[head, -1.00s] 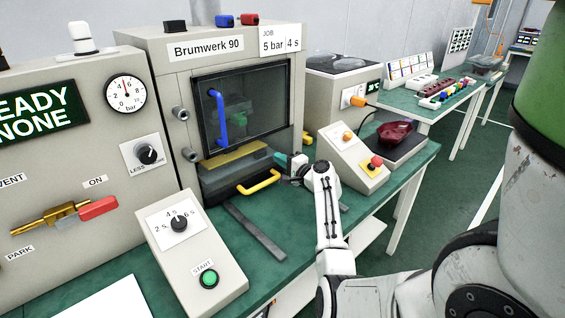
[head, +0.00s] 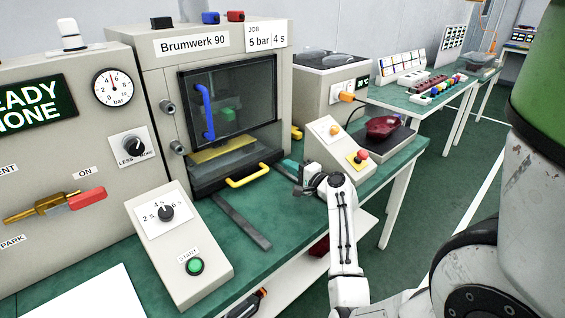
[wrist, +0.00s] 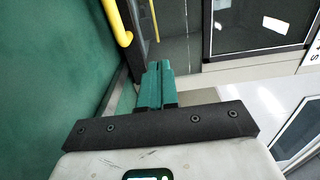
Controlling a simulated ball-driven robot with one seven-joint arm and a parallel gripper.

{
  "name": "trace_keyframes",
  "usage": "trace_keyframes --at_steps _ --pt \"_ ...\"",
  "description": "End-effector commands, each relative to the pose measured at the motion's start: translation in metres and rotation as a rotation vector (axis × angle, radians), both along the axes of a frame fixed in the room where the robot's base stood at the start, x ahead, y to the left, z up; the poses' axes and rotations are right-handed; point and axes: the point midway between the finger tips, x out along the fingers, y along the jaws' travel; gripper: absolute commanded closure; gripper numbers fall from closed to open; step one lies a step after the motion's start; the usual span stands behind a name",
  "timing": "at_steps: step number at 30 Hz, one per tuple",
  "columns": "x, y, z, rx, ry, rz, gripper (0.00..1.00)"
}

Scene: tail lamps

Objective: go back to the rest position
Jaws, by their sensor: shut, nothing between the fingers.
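My gripper (wrist: 156,85) shows in the wrist view with its two teal fingers together and nothing between them. In the head view my gripper (head: 289,164) is beside the right front corner of the Brumwerk 90 machine (head: 190,43), above the green bench. The machine's yellow drawer handle (head: 247,176) is to the left of the gripper. It also shows in the wrist view (wrist: 119,25), up and left of the fingers. I cannot tell whether the fingers touch the machine.
A sloped box (head: 330,134) with an orange and a red button stands right of my gripper. A dark red lamp (head: 384,126) sits behind it. The START box (head: 185,245) and a grey strip (head: 241,222) are on the bench (head: 290,215) at left. Open floor lies to the right.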

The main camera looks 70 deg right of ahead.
Motion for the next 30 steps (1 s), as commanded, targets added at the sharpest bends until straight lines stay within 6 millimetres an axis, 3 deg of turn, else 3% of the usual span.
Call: trace_keyframes --at_steps 6,17,30 --pt "-0.021 0.013 0.0 0.0 0.0 0.0 1.0" --pt "-0.025 0.015 0.002 -0.001 -0.001 0.0 1.0" --pt "-0.025 0.015 0.068 -0.001 -0.001 0.0 1.0"
